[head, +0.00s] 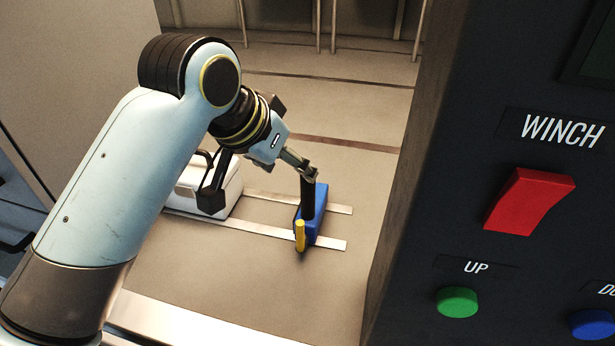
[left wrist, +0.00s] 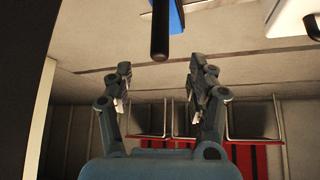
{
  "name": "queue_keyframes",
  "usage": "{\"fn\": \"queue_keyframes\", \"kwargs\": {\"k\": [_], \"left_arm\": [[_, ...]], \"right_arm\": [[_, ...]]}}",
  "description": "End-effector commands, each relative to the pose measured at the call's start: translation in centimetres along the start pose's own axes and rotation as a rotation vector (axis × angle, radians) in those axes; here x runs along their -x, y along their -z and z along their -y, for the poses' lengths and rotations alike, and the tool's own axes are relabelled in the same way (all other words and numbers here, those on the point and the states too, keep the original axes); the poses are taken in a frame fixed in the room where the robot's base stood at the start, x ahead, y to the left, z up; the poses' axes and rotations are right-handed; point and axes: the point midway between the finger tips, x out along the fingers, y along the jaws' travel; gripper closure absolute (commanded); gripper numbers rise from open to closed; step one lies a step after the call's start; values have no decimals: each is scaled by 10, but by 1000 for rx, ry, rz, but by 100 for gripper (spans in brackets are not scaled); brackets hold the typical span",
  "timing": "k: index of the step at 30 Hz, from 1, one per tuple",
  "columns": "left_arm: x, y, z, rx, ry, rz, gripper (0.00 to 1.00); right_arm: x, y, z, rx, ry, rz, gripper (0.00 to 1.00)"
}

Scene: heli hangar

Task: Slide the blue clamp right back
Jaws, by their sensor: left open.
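The blue clamp (head: 321,212) sits across two flat metal rails (head: 333,244) on the floor, near their right ends. It has an upright black handle and a yellow lever (head: 300,236) at its front. In the left wrist view the handle (left wrist: 160,38) hangs from the top edge, with a bit of blue clamp (left wrist: 176,18) behind it. My left gripper (head: 258,190) is open and empty. My right gripper is out of view.
A white case (head: 225,192) stands at the left part of the rails, partly hidden by my gripper. A dark winch panel (head: 490,190) with a red switch (head: 530,201) and a green button (head: 457,302) fills the right side. Floor behind the clamp is clear.

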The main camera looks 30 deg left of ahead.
Motion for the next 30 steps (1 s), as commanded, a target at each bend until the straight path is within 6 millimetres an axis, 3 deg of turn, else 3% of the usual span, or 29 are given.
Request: {"fn": "queue_keyframes", "kwargs": {"k": [4, 8, 19, 30], "left_arm": [[-20, -1, 0, 1, 0, 2, 42], [-37, -1, 0, 1, -1, 2, 42], [-84, -2, 0, 0, -1, 0, 42], [-96, 0, 0, 0, 0, 0, 42]], "right_arm": [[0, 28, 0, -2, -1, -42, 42], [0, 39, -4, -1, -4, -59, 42], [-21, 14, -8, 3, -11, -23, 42], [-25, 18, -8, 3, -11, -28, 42]]}}
